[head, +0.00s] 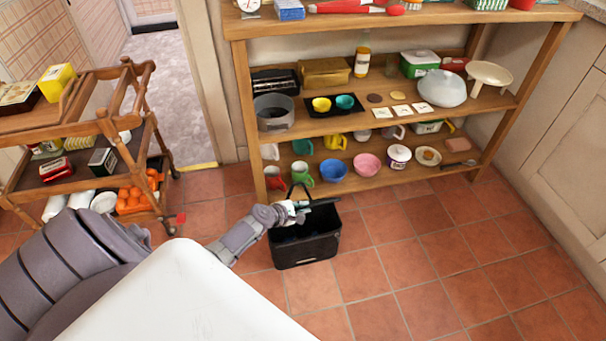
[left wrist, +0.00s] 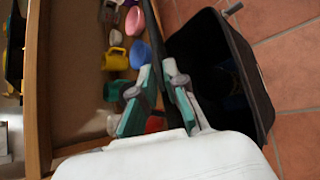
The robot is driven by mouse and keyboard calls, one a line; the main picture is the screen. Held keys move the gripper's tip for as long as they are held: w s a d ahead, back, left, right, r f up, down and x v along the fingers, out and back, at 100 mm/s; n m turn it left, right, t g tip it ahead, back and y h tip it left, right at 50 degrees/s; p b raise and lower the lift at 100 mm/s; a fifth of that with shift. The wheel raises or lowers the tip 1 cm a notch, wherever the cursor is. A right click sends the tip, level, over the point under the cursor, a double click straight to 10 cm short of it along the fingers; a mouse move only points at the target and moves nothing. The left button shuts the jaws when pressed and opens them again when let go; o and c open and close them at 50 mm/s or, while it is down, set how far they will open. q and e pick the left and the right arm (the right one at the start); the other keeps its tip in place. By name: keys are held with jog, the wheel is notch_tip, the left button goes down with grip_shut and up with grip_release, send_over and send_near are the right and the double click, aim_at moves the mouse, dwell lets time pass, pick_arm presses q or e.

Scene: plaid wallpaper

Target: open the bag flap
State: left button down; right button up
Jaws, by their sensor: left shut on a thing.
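The black bag (head: 305,248) stands upright on the tiled floor in front of the wooden shelf. Its top is open and the dark inside shows in the left wrist view (left wrist: 262,95). My left gripper (head: 298,208) is at the top of the bag. In the left wrist view its fingers (left wrist: 160,92) are closed on a thin dark piece, the bag flap (left wrist: 152,35), which stands up edge-on beside the opening. A thin dark loop, looking like a handle, rises behind the gripper in the head view. My right gripper is out of view.
The shelf (head: 400,23) behind the bag holds several bowls, mugs and boxes, with its lower level close to the bag. A wooden trolley (head: 70,123) stands at the left. The tiled floor (head: 440,260) to the right is clear.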

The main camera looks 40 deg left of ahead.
pick_arm(q)
jog(key=shift+w+a+r+g+p, duration=0.3)
jog(key=shift+w+a+r+p, duration=0.05)
jog(key=shift+a+r+p, duration=0.15)
jog(key=shift+w+a+r+n+g+h+p, duration=0.25)
jog(key=shift+w+a+r+n+h, duration=0.1)
jog(key=shift+w+a, duration=0.15)
jog(key=shift+w+a+r+n+g+h+p, duration=0.15)
jog(key=shift+w+a+r+n+g+h, duration=0.15)
jog(key=shift+a, duration=0.2)
jog(key=shift+w+a+r+h+b, duration=0.15)
jog(key=shift+w+a+b, duration=0.25)
jog(key=shift+w+a, duration=0.1)
jog(key=shift+w+a+r+h+b, duration=0.1)
jog(key=shift+w+a+r+b, duration=0.05)
jog(key=shift+w+a+b, duration=0.3)
jog(key=shift+w+a+r+b, duration=0.2)
jog(key=shift+w+a+b, duration=0.1)
jog(key=shift+a, duration=0.2)
jog(key=shift+w+a+r+b, duration=0.15)
jog(key=shift+w+a+b, duration=0.15)
jog(key=shift+a, duration=0.2)
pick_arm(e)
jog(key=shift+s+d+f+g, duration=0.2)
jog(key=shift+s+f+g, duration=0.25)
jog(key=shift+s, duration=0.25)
pick_arm(q)
jog(key=shift+w+r, duration=0.15)
jog(key=shift+w, duration=0.05)
